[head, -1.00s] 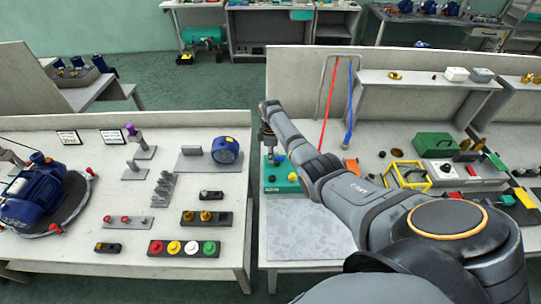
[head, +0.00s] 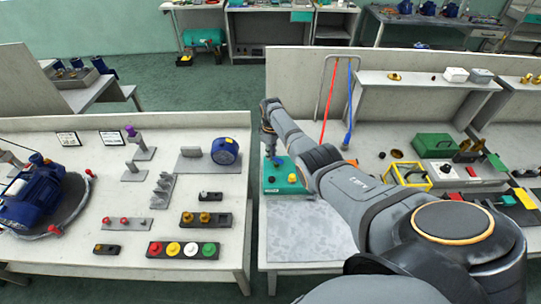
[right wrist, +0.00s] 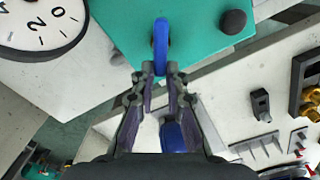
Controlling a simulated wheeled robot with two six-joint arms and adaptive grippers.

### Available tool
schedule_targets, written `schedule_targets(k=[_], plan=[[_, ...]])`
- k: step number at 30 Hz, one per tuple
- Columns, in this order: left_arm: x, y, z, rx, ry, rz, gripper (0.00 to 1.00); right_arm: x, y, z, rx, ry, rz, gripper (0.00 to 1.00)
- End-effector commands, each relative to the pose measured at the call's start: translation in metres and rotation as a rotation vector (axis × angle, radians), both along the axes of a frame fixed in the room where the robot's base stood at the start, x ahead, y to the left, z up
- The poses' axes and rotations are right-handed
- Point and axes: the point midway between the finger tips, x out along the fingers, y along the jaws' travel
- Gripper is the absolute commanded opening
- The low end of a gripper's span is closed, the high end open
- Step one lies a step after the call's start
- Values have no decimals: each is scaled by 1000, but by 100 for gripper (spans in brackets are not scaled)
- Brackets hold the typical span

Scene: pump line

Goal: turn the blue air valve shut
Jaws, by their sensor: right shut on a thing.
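The blue air valve handle (right wrist: 161,44) stands upright in the right wrist view, on a teal box (right wrist: 118,24). My right gripper (right wrist: 160,72) is shut on the near end of the handle, with a fingertip on each side. In the head view my right gripper (head: 269,152) reaches down to the back left part of the teal box (head: 272,188). The handle is too small and too covered to make out there. My left gripper is not in view.
A black knob (right wrist: 233,22) sits beside the handle, and a white dial (right wrist: 42,22) is at the upper left. A yellow knob (head: 292,178) is on the box front. A gap separates this bench from the left table (head: 215,260). A yellow frame (head: 410,175) stands to the right.

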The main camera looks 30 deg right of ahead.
Motion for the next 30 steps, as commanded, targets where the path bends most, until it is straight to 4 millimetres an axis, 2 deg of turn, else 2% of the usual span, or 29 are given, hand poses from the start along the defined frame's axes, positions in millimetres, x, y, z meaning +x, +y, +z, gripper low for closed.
schedule_targets(k=[21, 30], plan=[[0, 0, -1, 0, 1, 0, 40, 2, -17, 1, 0, -1, -670, 0], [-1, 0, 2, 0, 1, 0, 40, 1, -22, 1, 1, -2, -884, 0]])
